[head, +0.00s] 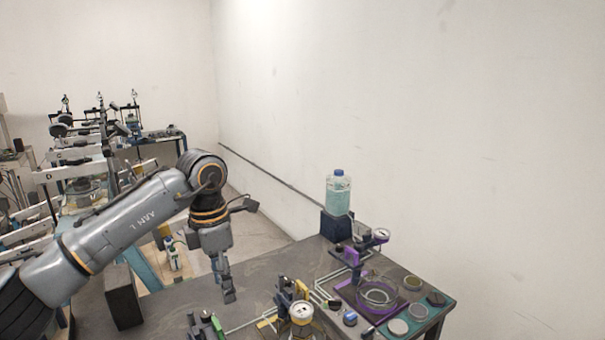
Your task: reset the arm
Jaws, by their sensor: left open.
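My left arm reaches in from the left of the head view, grey with orange bands, and bends down at the wrist. My left gripper (228,294) points down over the dark tabletop (262,270), left of the lab devices. Its fingers show almost edge-on, and nothing is seen held between them. I cannot tell whether the tips touch the tabletop. My right gripper is out of view.
A bottle of pale blue liquid (338,196) stands on a dark block at the table's back. A purple-framed device (347,294) and a yellow-and-black one (268,323) fill the right and front. A dark block (122,296) stands left. Cluttered lever frames (84,160) stand behind.

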